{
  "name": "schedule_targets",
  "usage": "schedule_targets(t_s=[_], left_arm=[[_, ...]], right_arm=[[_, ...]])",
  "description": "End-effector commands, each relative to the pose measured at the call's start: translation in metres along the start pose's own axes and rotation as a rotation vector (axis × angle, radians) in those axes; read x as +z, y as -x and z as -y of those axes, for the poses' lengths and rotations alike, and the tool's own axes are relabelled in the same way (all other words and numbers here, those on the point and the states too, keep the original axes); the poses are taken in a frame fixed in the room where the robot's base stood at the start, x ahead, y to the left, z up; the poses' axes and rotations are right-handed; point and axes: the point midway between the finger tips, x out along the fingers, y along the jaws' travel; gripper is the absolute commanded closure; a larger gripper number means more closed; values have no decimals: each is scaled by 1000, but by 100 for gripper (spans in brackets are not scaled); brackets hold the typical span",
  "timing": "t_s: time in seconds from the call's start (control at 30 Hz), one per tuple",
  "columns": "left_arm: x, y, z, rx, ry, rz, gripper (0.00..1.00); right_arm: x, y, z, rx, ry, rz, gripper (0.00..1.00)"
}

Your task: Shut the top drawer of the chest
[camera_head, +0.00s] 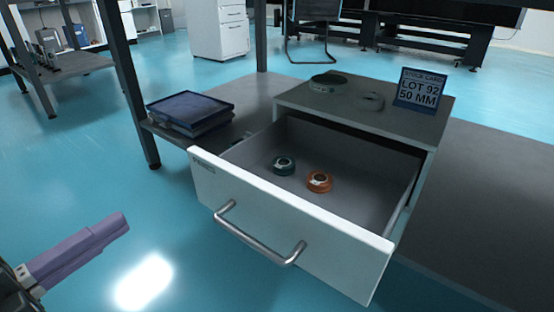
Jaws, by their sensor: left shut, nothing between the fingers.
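The chest (432,148) is a small grey box on the dark table. Its top drawer (290,229) is pulled far out, with a white front and a metal bar handle (258,246). Inside the drawer lie a green ring-shaped part (283,165) and an orange one (319,181). My left gripper (120,226) is at the lower left, shut and empty. It is apart from the drawer, left of its front and handle. My right gripper is not in view.
On the chest stand a sign reading "LOT 92 50 MM" (420,90), a dark ring (328,82) and a smaller round part (371,101). Dark blue trays (190,110) are stacked left of the drawer. A table post (127,80) rises behind. The space before the drawer is clear.

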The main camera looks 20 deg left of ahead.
Motion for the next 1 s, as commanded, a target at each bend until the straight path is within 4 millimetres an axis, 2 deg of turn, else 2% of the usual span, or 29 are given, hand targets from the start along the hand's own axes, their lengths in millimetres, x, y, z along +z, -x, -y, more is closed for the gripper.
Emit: schedule_targets(t_s=[0.03,0.17,0.27,0.7,0.8,1.0], left_arm=[[-1,2,-10,-8,-13,-13,100],[-3,-1,-9,-22,-30,-31,100],[-3,-11,-8,-24,-30,-31,100],[-5,-101,-7,-24,-31,-31,100],[-6,-117,-7,-24,-30,-31,100],[-6,-134,-6,-21,-27,-29,100]], right_arm=[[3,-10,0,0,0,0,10],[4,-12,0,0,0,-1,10],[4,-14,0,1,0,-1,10],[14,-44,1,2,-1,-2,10],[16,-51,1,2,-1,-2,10],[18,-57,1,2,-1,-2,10]])
